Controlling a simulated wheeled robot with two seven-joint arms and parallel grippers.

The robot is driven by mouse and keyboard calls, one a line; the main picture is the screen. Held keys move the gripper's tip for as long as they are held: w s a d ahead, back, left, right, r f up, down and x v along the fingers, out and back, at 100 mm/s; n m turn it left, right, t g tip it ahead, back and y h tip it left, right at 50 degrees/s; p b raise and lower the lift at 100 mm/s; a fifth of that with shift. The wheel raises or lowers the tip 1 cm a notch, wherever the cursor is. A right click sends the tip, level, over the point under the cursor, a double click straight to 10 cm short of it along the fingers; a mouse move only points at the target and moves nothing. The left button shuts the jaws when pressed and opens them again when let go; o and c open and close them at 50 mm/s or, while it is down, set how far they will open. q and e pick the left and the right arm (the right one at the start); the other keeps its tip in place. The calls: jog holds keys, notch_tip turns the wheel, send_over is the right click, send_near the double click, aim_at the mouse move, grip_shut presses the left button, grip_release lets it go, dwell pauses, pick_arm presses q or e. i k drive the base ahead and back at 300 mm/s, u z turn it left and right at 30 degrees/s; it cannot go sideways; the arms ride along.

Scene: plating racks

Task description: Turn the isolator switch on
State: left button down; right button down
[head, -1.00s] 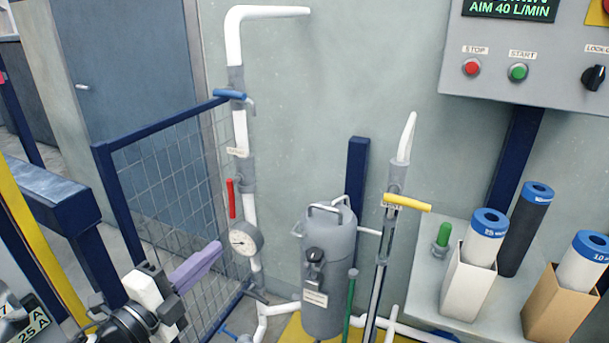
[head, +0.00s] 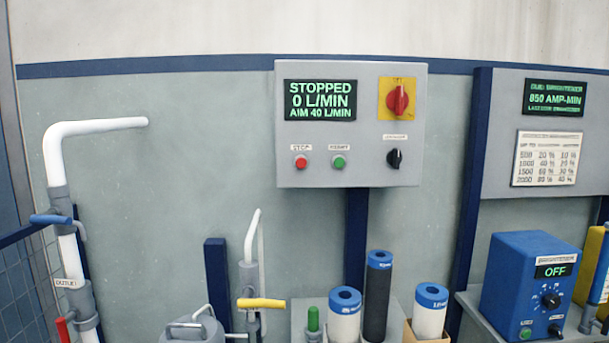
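The isolator switch is most likely the red rotary knob (head: 398,101) on a yellow plate, at the upper right of the grey control panel (head: 349,170). Its handle looks upright; the lettering on the plate is too small to read. The panel's display (head: 320,101) reads "STOPPED 0 L/MIN AIM 40 L/MIN". A black selector knob (head: 394,157) sits below the isolator. A red stop button (head: 300,162) and a green start button (head: 339,162) are at the lower left. Neither gripper is in view.
Below the panel stand blue-capped cartridges (head: 344,315), a yellow-handled valve (head: 262,303) and a grey vessel (head: 192,328). White pipework (head: 70,260) rises at left. A blue box reading OFF (head: 525,285) stands at right. The wall in front of the panel is clear.

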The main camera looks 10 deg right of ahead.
aim_at(397, 100)
jog(key=k, duration=1.2)
jog(key=z, duration=0.9)
jog(key=i, duration=1)
jog(key=u, duration=0.35)
